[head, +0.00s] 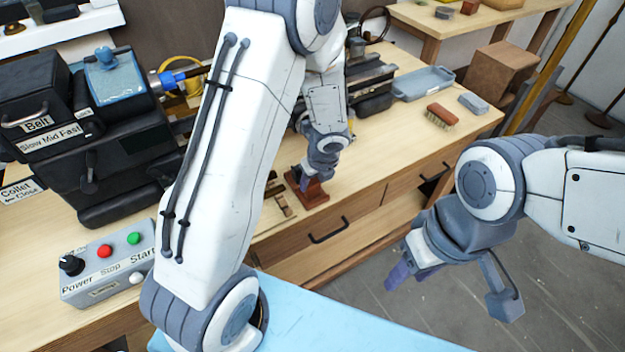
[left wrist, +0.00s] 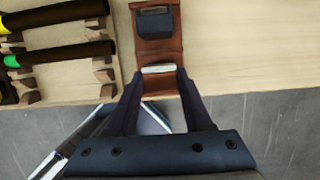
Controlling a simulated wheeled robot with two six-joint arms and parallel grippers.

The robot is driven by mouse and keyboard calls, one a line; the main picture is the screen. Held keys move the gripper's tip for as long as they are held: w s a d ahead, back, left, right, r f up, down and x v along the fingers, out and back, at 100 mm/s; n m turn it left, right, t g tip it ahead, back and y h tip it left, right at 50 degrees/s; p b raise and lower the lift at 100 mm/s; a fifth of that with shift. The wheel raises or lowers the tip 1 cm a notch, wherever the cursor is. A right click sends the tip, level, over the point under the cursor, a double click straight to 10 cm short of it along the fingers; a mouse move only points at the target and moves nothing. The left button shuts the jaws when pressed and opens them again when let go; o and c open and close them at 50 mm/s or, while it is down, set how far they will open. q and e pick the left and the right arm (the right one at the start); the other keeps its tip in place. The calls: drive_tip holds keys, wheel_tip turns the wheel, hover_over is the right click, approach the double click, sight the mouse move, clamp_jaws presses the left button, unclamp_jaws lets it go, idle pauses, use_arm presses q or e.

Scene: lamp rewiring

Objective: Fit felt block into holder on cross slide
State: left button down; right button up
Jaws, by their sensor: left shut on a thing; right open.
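My left gripper (head: 318,180) is at a red-brown stand (head: 312,196) near the bench's front edge. In the left wrist view, its fingers (left wrist: 162,74) close around a thin pale piece (left wrist: 158,69) over the brown stand (left wrist: 160,47), which carries a dark block (left wrist: 155,23) farther up. I cannot tell whether the pale piece is the felt block; the head view hides it. A small grey block (head: 473,103) lies on the bench beside a brush. The cross slide and its holder cannot be clearly made out. My right gripper (head: 405,272) is open, off the bench over the floor.
Dark machine parts (head: 372,88) stand behind my left gripper. A grey tray (head: 424,82) and a brush (head: 441,115) sit to the right. A rack (left wrist: 60,60) with dark handles lies left of the stand. A control box (head: 108,262) is at lower left.

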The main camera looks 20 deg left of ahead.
sight(313, 181)
use_arm(q)
drive_tip(key=shift+r+p, duration=3.45)
drive_tip(key=shift+r, duration=0.05)
